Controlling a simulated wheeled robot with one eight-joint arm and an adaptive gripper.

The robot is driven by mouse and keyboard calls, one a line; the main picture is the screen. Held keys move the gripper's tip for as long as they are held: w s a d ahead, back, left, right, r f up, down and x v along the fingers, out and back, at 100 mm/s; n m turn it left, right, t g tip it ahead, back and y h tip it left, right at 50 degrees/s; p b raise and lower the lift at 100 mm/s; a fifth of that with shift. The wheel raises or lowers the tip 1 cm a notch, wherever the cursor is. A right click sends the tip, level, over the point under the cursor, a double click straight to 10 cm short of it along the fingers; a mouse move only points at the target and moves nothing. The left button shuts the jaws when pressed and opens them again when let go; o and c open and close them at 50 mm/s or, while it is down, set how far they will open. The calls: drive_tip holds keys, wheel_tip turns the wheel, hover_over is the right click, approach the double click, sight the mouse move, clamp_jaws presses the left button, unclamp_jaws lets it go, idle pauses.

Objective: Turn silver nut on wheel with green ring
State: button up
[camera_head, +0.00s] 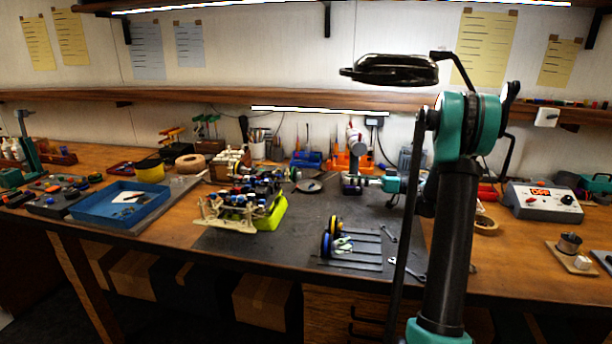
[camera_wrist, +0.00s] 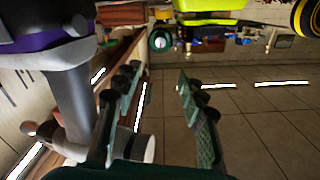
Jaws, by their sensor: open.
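A small wheel with a greenish ring and a pale centre (camera_wrist: 160,40) is ahead of my gripper (camera_wrist: 157,76) in the wrist view, seen between and beyond the fingertips. My gripper is open and empty, with a clear gap to the wheel. The wheel seems to be on the right end of the RC car (camera_head: 245,192), which rests on a lime-green stand (camera_head: 268,214); the stand also shows in the wrist view (camera_wrist: 212,18). In the head view my teal wrist points left above the bench.
A grey post with a purple base (camera_wrist: 72,100) stands close beside my left finger in the wrist view. A rack with yellow- and blue-ringed wheels (camera_head: 333,243) lies at the bench front. A blue tray (camera_head: 92,212) is at left. The dark mat between is partly bare.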

sight(299, 175)
drive_tip(key=x, duration=1.6)
drive_tip(key=shift+a, duration=0.35)
clamp_jaws()
